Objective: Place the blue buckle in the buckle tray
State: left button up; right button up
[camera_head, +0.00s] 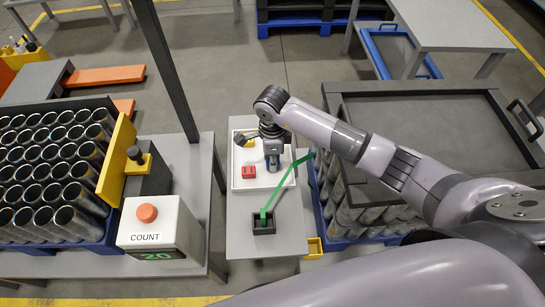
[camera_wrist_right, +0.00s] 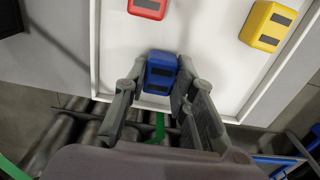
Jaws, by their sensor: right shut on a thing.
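The blue buckle (camera_wrist_right: 160,73) sits between the two fingers of my right gripper (camera_wrist_right: 155,85) in the wrist view, and the fingers are closed on it. In the head view my right gripper (camera_head: 273,160) is over the white tray (camera_head: 262,184) on a narrow grey table. A red buckle (camera_head: 248,172) lies in this tray, left of the gripper; it also shows in the wrist view (camera_wrist_right: 148,8). A yellow buckle (camera_wrist_right: 267,25) lies at the right in the wrist view. I cannot tell whether the blue buckle touches the tray floor. My left gripper is not in view.
A small dark box (camera_head: 263,232) with a green strap (camera_head: 285,184) stands on the table's near end. A dark-topped stack (camera_head: 430,130) is at right.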

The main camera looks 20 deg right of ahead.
jog(key=shift+f, duration=0.2)
jog(key=o, duration=1)
jog(key=shift+o, duration=0.2)
jog(key=shift+r, duration=0.2)
jog(key=shift+r, duration=0.25)
notch_tip(320, 180, up, 12)
jog(key=b, duration=0.1)
jog(key=shift+f, duration=0.25)
